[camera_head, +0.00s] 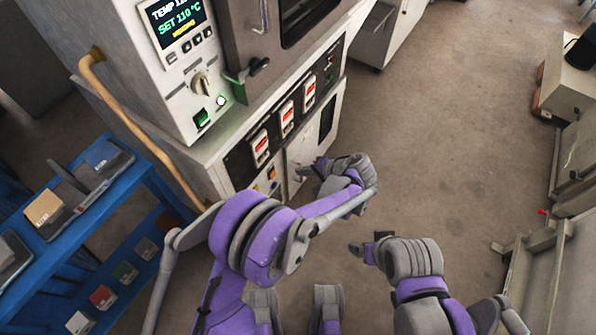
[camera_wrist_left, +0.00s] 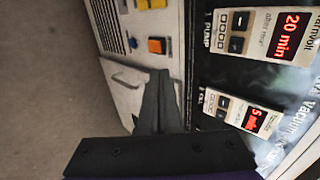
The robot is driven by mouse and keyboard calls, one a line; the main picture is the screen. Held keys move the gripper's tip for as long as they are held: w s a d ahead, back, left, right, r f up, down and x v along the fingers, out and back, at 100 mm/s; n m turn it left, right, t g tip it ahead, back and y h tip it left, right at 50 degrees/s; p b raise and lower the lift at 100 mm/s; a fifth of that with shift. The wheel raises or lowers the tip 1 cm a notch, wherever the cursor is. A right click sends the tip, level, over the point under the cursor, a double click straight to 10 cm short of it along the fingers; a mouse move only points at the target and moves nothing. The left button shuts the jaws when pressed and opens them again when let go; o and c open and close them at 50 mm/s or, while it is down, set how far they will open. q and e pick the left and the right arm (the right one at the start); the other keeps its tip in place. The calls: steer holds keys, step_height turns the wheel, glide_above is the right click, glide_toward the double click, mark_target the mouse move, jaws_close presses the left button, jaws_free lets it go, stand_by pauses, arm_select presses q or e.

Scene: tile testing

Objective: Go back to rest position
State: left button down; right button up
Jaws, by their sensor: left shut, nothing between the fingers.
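My left arm, purple and grey, reaches in from the left in the head view, with its elbow raised. My left gripper (camera_head: 308,171) is in front of the lower part of a tall oven cabinet (camera_head: 215,160), close to its control panel. In the left wrist view its dark fingers (camera_wrist_left: 157,100) are together with nothing between them, over the panel's timers and buttons. My right gripper (camera_head: 366,250) is low in front, pointing left over the floor. I see nothing in it, but whether it is open is unclear.
The oven has a lit display (camera_head: 178,20) and a curved wooden handle (camera_head: 130,118) at its side. A blue rack (camera_head: 140,178) with small tiles stands at the left. Grey cabinets (camera_head: 575,150) stand at the right. The floor (camera_head: 450,130) between is clear.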

stand_by(0.6)
arm_select(q)
steer(key=s+a+r+n+g+h, duration=0.1)
steer(key=s+a+r+h, duration=0.1)
steer(key=s+a+r, duration=0.4)
steer(key=s+a+r+n+g+h, duration=0.15)
steer(key=a+r, duration=0.25)
steer(key=a, duration=0.5)
steer(key=s+a+r+n+t+h, duration=0.1)
steer(key=s+a+n+h, duration=0.15)
steer(key=s, duration=0.75)
steer(key=s+a+r+n+h, duration=0.15)
steer(key=s+a, duration=0.25)
steer(key=s, duration=0.5)
step_height(320, 180, up, 22)
steer(key=t+p, duration=0.1)
steer(key=p, duration=1.9)
steer(key=shift+w+n, duration=0.35)
steer(key=shift+w, duration=0.05)
arm_select(e)
step_height(320, 180, up, 23)
steer(key=w+t, duration=0.1)
steer(key=shift+w, duration=0.3)
arm_select(q)
steer(key=shift+s+a+r, duration=0.1)
steer(key=shift+s, duration=0.05)
arm_select(e)
steer(key=shift+s, duration=0.15)
